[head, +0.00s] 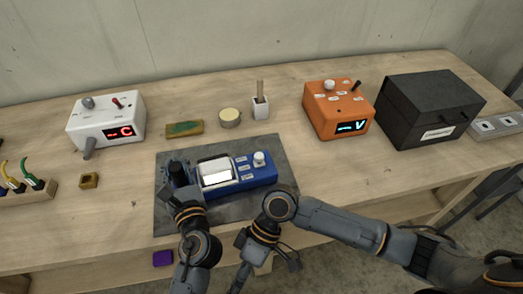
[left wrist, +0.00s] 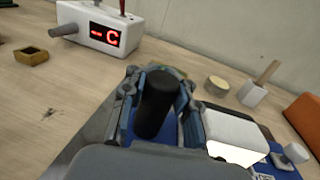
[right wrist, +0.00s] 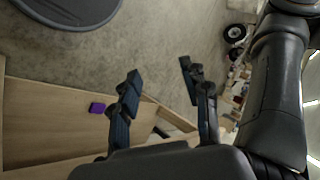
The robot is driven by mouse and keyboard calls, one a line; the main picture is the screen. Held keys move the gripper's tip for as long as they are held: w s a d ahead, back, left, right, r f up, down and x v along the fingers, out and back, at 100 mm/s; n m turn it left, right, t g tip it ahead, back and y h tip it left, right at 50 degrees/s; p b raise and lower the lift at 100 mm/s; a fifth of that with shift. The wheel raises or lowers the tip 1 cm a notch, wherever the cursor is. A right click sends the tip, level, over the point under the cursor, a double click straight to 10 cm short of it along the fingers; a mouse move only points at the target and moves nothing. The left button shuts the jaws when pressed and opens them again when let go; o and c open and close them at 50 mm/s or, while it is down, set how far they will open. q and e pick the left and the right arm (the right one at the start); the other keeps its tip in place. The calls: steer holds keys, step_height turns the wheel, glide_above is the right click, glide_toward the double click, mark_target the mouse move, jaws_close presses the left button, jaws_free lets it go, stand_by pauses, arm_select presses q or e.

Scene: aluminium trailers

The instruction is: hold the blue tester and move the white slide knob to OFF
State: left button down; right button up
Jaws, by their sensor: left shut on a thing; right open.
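The blue tester (head: 258,178) lies on a dark grey mat (head: 270,146) on the bench, its white screen panel (head: 216,172) facing up. The white slide knob (head: 260,158) stands at the tester's right part, beside several small labels too small to read; it also shows in the left wrist view (left wrist: 296,153). My left gripper (head: 179,174) is shut on the black upright grip (left wrist: 156,105) at the tester's left end. My right gripper (right wrist: 160,82) is open and empty, away from the tester and low near the bench's front; its fingers are unclear in the head view.
A white box with a red display (head: 105,122), a green-topped block (head: 185,128), a round tin (head: 229,117) and a small white holder (head: 260,106) stand behind. An orange box (head: 337,110) and a black case (head: 430,108) stand right. Bench right of the mat is clear.

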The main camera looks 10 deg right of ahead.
steer(key=w+d+r+n+t+h, duration=0.1)
steer(key=w+d+r+t+h, duration=0.1)
steer(key=w+d+r, duration=0.45)
steer(key=m+t+h, duration=0.2)
steer(key=m+t, duration=0.1)
steer(key=t, duration=0.4)
glide_toward(259, 156)
steer(key=x, duration=0.8)
steer(key=shift+w+f, duration=0.1)
steer(key=shift+w, duration=0.05)
jaws_close()
